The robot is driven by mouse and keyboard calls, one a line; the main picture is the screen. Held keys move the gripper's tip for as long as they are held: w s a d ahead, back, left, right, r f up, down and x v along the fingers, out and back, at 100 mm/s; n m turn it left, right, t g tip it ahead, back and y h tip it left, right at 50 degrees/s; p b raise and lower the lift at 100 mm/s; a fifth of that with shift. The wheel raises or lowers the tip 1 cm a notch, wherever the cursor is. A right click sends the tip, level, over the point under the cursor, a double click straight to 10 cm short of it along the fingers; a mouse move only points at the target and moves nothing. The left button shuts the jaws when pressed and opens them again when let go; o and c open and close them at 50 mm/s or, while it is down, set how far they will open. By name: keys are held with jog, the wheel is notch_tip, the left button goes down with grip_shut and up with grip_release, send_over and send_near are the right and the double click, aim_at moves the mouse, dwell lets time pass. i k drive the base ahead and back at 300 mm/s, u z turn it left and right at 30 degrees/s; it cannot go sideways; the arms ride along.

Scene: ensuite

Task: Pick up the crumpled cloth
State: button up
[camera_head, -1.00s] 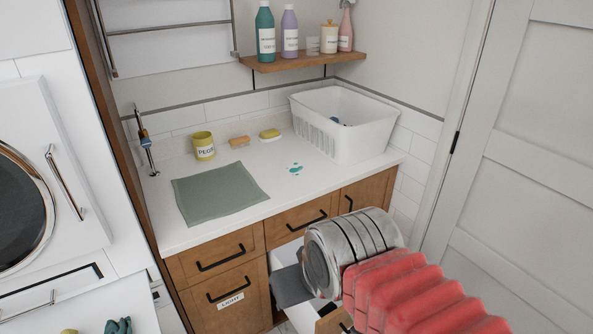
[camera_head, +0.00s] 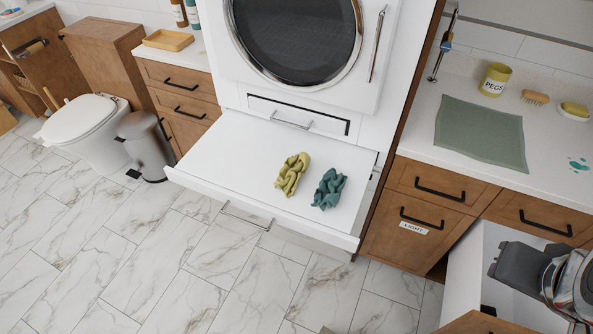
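Two crumpled cloths lie side by side on a white pull-out shelf: a yellow-green one (camera_head: 291,174) on the left and a teal one (camera_head: 329,189) on the right. A flat grey-green cloth (camera_head: 482,133) lies on the counter. My gripper (camera_head: 512,268) shows at the lower right as a dark grey end on a silver wrist. It is below the counter, well to the right of both crumpled cloths and apart from them. I cannot make out its fingertips or any gap between them.
The pull-out shelf (camera_head: 225,160) juts out below the round-doored machine (camera_head: 295,40). An open drawer (camera_head: 470,285) lies around my gripper in the picture. The yellow pegs pot (camera_head: 495,79) stands on the counter. A grey bin (camera_head: 146,145) and toilet (camera_head: 82,130) stand left. The tiled floor (camera_head: 150,255) in front is clear.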

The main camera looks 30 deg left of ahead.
aim_at(294, 168)
jog(key=u, duration=1.85)
jog(key=i, duration=0.85)
jog(key=u, duration=1.1)
